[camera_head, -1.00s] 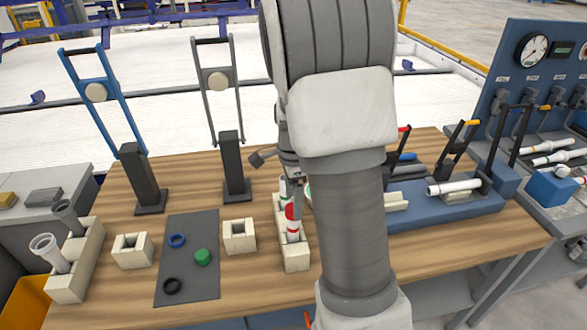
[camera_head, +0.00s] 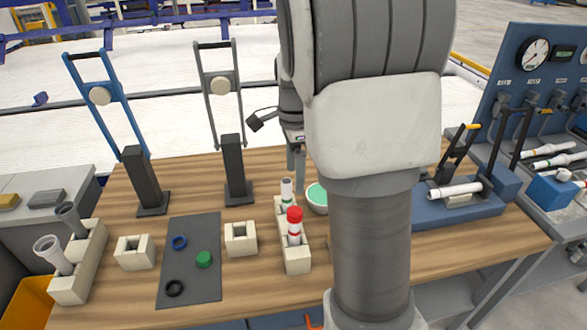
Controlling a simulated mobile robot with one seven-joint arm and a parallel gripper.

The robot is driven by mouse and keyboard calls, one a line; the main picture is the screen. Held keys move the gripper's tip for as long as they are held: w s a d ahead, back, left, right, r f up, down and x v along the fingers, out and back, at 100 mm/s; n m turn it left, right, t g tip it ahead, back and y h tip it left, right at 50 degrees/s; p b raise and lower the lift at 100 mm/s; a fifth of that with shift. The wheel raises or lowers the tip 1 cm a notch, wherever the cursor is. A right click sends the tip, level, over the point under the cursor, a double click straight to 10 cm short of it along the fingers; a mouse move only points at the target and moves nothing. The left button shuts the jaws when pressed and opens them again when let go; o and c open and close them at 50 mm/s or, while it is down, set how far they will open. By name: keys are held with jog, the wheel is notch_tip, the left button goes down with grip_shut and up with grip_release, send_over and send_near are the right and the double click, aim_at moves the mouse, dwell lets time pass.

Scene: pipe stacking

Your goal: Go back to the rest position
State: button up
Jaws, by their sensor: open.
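My gripper (camera_head: 297,165) shows partly behind my arm, above the back of the table, with its fingers pointing down. It is open and holds nothing that I can see. My gripper is apart from both pipes. My arm hides much of the table's right-middle part.
A green-filled bowl (camera_head: 317,197) sits close to the rack. A grey mat (camera_head: 190,275) holds a blue ring (camera_head: 180,242), a green cap (camera_head: 204,259) and a black ring (camera_head: 174,288). Two tall lever stands (camera_head: 146,180) (camera_head: 234,170) rise behind. A blue fixture (camera_head: 470,207) stands right.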

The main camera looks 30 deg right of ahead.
jog(key=s+a+r+n+t, duration=0.2)
jog(key=s+a+r+n, duration=0.2)
jog(key=s+n, duration=0.5)
jog(key=s+a+r+n+t, duration=0.3)
jog(key=s+a+n, duration=0.5)
jog(key=n, duration=0.3)
jog(key=shift+s+a+r+n+t, duration=0.3)
jog(key=shift+s+r, duration=0.35)
jog(key=shift+s, duration=0.2)
